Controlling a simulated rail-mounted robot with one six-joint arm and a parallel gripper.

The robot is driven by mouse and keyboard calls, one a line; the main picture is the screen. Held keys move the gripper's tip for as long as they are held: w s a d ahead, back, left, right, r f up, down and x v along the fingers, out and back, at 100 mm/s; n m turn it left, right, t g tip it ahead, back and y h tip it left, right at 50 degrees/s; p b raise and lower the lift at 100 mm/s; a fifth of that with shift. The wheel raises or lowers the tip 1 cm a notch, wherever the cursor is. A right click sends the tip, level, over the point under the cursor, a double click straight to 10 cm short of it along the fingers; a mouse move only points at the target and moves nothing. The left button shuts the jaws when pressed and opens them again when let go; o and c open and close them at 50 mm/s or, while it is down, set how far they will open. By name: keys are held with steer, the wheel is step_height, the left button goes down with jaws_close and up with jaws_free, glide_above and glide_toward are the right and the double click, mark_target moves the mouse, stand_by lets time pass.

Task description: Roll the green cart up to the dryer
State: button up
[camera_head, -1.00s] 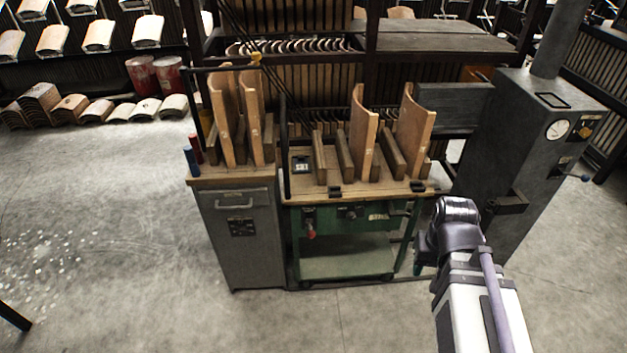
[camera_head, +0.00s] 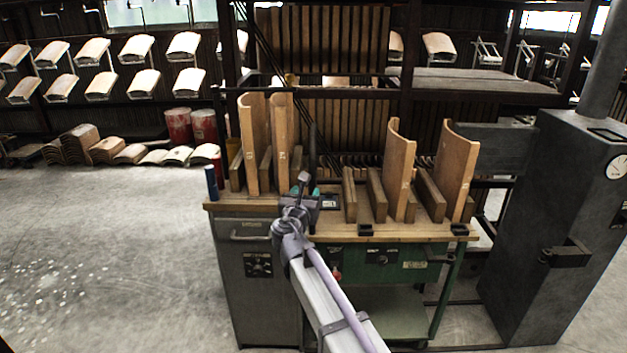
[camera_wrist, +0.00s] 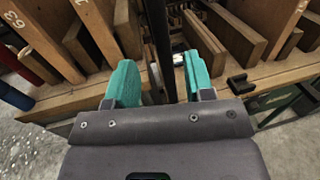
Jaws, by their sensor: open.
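The green cart (camera_head: 355,263) stands right of a grey cabinet, with a wooden top and a lower shelf. Curved boards (camera_head: 398,170) stand upright in wooden slots on its top. A dark upright bar (camera_head: 311,150) rises at the cart's left end. My gripper (camera_head: 307,192) is open at this bar. In the wrist view the bar (camera_wrist: 158,40) stands between the teal fingers, with gaps on both sides. My arm hides part of the cart's front left. The grey machine with a gauge and pipe, apparently the dryer (camera_head: 545,200), stands to the right.
The grey cabinet (camera_head: 262,270) is close against the cart's left side and carries more upright boards (camera_head: 266,145). Red drums (camera_head: 190,127) and stacked curved pieces stand at the back left. The floor (camera_head: 110,240) on the left is open.

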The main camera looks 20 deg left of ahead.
mark_target(312, 182)
steer(key=w, duration=0.3)
steer(key=w+a, duration=0.1)
steer(key=w, duration=0.5)
steer(key=shift+w+a, duration=0.35)
steer(key=shift+c, duration=0.4)
jaws_close()
